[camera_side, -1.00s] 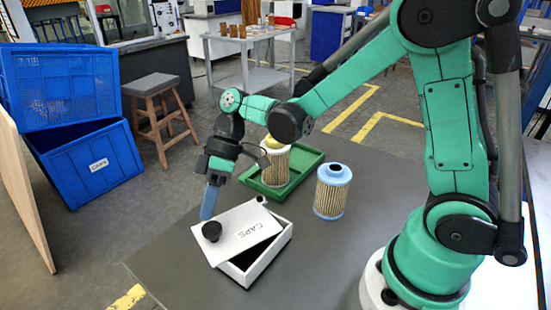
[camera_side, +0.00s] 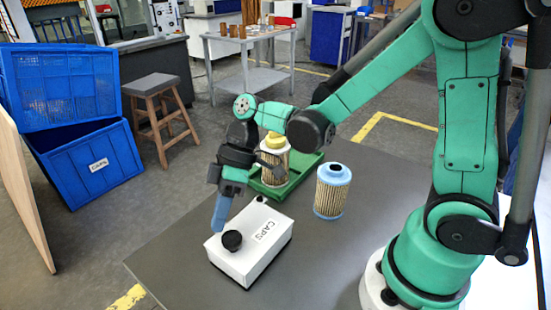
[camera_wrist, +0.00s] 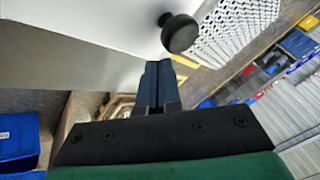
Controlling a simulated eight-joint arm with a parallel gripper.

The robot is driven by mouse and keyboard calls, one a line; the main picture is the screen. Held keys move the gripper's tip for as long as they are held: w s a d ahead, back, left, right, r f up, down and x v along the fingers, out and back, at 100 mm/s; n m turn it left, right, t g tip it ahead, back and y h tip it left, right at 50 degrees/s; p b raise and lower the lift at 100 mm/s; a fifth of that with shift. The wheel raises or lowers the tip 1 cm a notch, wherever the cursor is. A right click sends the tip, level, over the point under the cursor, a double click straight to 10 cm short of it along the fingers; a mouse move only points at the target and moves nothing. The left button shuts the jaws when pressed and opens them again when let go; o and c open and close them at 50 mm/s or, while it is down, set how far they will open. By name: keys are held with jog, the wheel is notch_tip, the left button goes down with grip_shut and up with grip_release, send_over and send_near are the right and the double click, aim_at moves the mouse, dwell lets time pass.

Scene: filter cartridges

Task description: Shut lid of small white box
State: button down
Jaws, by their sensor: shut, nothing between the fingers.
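The small white box (camera_side: 242,272) sits on the grey table, its white lid (camera_side: 253,234) marked CAPS lying over the top with edges lined up and no opening showing. A black round knob (camera_side: 232,240) stands at the lid's near left end; it also shows in the wrist view (camera_wrist: 180,35). My gripper (camera_side: 218,226) is shut and empty, its blue fingers pointing down at the box's left edge beside the knob. In the wrist view the fingers (camera_wrist: 157,84) are together, just below the knob in the picture. I cannot tell whether they touch the lid.
A blue-capped filter cartridge (camera_side: 331,192) stands on the table right of the box. A yellow-capped cartridge (camera_side: 272,165) stands in a green tray (camera_side: 308,165) behind. The table front right of the box is clear. Blue crates (camera_side: 85,160) are off the table at left.

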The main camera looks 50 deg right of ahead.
jog(key=shift+r, duration=0.1)
jog(key=w+d+r, duration=0.4)
jog(key=r, duration=0.4)
jog(key=s+d+f+m+t+h, duration=0.2)
jog(key=s+d+m+t+h, duration=0.4)
jog(key=m, duration=0.3)
jog(key=shift+s+m+t+h, duration=0.25)
jog(key=shift+m+t+h, duration=0.15)
jog(key=shift+t, duration=0.4)
